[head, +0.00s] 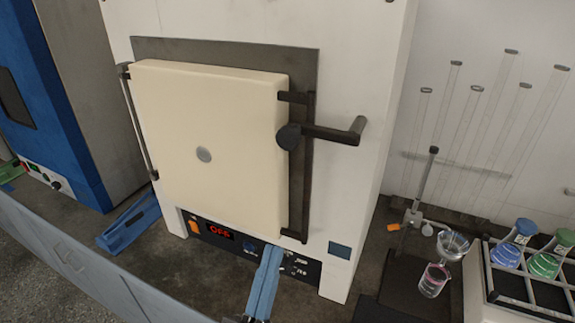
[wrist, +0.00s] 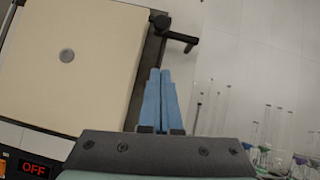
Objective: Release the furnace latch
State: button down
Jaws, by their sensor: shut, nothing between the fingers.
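The furnace (head: 370,60) is white with a closed cream door (head: 215,130), and its display reads OFF. The black latch handle (head: 325,133) is on the door's right side and points right from a round pivot, with its end bent upward. It also shows in the wrist view (wrist: 178,34), at the top. My gripper (head: 272,250) has blue fingers. In the head view they are in front of the control panel, below the latch. In the wrist view the fingers (wrist: 160,72) are shut together, empty, apart from the handle.
A blue-fronted cabinet (head: 45,110) stands at left. At right are a stand with a clamp (head: 412,215), a beaker with pink liquid (head: 433,280), a rack (head: 500,290) holding flasks with blue and green liquid, and several tall glass tubes. Blue pieces (head: 130,220) lie left of the furnace.

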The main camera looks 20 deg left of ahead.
jog(key=p, duration=0.7)
send_near(318, 139)
jog(key=w+a, duration=0.2)
jog(key=a, duration=0.1)
jog(key=shift+w+a+r+p, duration=0.15)
jog(key=shift+r+p, duration=0.2)
jog(key=shift+r, duration=0.25)
jog(key=shift+w+a+r+p, duration=0.2)
jog(key=shift+r+p, duration=0.1)
jog(key=shift+r, duration=0.35)
